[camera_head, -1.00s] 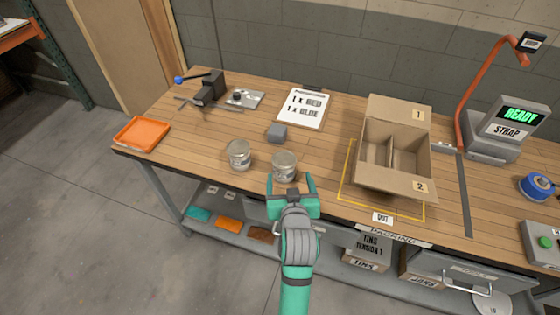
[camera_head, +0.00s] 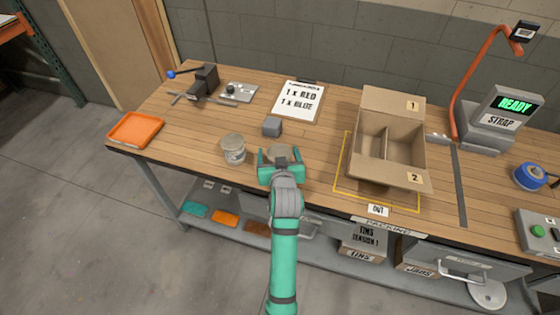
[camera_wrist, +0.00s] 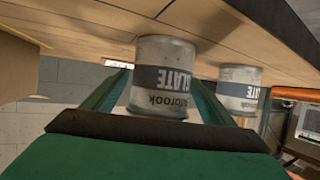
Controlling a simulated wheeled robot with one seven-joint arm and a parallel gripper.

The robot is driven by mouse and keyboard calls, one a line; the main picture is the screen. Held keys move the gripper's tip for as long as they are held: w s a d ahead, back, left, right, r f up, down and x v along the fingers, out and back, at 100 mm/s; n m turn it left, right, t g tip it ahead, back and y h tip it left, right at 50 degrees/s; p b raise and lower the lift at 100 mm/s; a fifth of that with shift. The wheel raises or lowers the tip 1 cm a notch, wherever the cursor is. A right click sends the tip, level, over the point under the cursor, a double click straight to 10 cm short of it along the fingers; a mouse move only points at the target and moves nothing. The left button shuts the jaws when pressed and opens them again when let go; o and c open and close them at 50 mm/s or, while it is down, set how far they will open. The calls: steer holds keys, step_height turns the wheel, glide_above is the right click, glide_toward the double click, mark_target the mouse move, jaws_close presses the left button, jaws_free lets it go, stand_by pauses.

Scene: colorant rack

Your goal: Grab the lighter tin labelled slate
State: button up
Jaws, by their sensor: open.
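Two grey metal tins stand on the wooden bench. The right tin (camera_head: 279,152) is mostly hidden behind my gripper (camera_head: 280,166) in the head view. In the wrist view this tin (camera_wrist: 163,75) shows a dark band reading "SLATE", upside down, and stands between my two open fingers. I cannot tell whether either finger touches it. The left tin (camera_head: 233,149) stands apart to the left of my gripper; in the wrist view it also (camera_wrist: 240,91) carries a slate label, partly hidden by a finger. The frames do not show which tin is lighter.
A grey block (camera_head: 272,126) sits just behind the tins. An open cardboard box (camera_head: 402,177) stands to the right inside a yellow outline. An order sheet (camera_head: 298,101) lies behind, and an orange tray (camera_head: 136,129) is at the left end.

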steer(key=shift+w+f, duration=0.25)
steer(key=shift+w, duration=0.45)
steer(key=shift+d, duration=0.3)
steer(key=shift+s+a, duration=0.15)
steer(key=shift+a, duration=0.4)
steer(key=c, duration=1.2)
steer(key=shift+c, duration=0.5)
steer(key=shift+d+r, duration=0.1)
steer(key=shift+d, duration=0.1)
